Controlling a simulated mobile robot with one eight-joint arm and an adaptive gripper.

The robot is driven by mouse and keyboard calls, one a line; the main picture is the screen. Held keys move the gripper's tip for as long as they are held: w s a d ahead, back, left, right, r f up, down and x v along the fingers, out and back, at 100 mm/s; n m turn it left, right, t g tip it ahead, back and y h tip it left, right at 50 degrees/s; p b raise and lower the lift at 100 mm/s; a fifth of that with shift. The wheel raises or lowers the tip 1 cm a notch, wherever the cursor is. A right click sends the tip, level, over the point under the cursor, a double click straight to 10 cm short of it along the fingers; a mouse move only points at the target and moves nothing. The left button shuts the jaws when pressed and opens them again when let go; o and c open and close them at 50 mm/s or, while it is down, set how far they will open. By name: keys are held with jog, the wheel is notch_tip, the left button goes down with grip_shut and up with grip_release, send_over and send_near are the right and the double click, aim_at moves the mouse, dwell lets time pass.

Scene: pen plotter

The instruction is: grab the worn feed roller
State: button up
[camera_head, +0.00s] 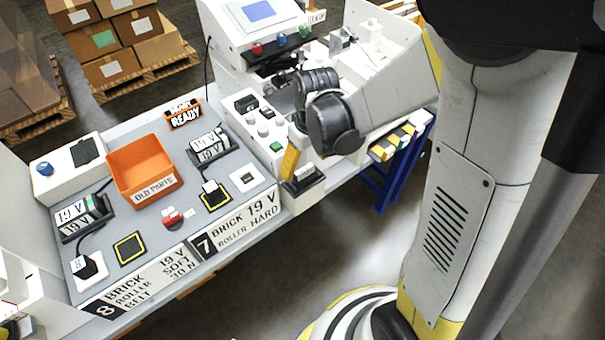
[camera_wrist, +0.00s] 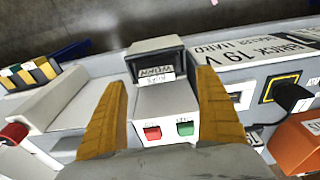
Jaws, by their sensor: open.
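A dark block-like piece (camera_wrist: 155,56) with a white label reading "WORN" sits at the end of a white housing, between and just beyond my fingertips in the wrist view. It also shows in the head view as a dark top (camera_head: 303,181) at the front right end of the bench. I cannot make out a separate roller shape, so I cannot tell whether this is the worn feed roller or its holder. My gripper (camera_wrist: 160,80) is open, with one yellow finger on each side and nothing held. In the head view my arm hides part of the machine behind.
An orange "OLD PARTS" bin (camera_head: 143,170) stands on the grey bench left of my gripper. A white housing with a red button (camera_wrist: 152,133) and a green button lies between my fingers. Brick rollers (camera_head: 211,145) sit in a dark rack. The floor in front is clear.

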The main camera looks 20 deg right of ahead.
aim_at(305, 170)
jog(key=f+b, duration=0.1)
jog(key=f, duration=0.1)
jog(key=w+f+b, duration=0.1)
jog(key=f, duration=0.2)
jog(key=shift+w+d+f, duration=0.1)
jog(key=shift+d+f, duration=0.05)
jog(key=shift+f, duration=0.1)
jog(key=shift+r, duration=0.1)
jog(key=c, duration=1.3)
